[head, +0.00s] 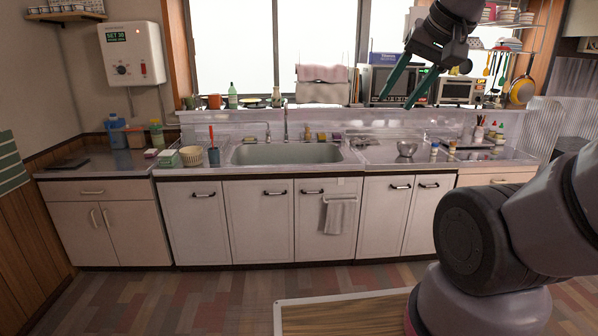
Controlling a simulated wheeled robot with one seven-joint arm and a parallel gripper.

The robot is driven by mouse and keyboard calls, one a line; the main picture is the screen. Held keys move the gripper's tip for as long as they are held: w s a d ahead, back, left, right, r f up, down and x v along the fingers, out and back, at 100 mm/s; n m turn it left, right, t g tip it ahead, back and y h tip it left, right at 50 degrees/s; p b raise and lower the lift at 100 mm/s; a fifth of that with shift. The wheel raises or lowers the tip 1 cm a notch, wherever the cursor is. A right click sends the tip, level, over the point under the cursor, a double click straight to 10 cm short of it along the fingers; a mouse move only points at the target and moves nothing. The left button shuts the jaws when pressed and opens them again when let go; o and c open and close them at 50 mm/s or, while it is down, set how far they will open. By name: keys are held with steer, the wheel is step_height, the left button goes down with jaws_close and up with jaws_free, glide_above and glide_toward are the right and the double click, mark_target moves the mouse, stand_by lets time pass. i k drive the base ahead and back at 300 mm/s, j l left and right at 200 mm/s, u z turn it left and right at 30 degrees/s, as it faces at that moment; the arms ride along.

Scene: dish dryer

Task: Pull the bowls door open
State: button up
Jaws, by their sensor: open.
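My gripper (398,101) hangs down at the upper right of the head view. Its two long green fingers are apart with nothing seen between them. It appears in front of the window and a microwave (376,78), well above the counter. I cannot tell which door is the bowls door. White cabinet doors (197,225) with dark handles line the front below the counter. Stacked bowls (507,16) stand on a wire rack (533,28) at the upper right, partly cut off by the frame. A metal bowl (406,148) sits on the counter. My gripper touches no door.
A sink (287,153) is set in the counter (345,158), with cups, bottles and boxes around it. A towel (340,216) hangs on one cabinet door. A toaster oven (458,91) stands on the ledge. Floor before the cabinets is clear; a board (345,315) lies nearer.

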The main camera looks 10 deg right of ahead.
mark_target(386, 200)
steer(key=i+l, duration=0.2)
steer(key=i, duration=0.2)
steer(key=i+l, duration=0.2)
steer(key=i, duration=0.2)
steer(key=i+l+u, duration=0.1)
steer(key=i+l, duration=0.15)
steer(key=i, duration=0.15)
steer(key=i+l+z, duration=0.25)
steer(key=i+l, duration=0.6)
steer(key=i, duration=0.05)
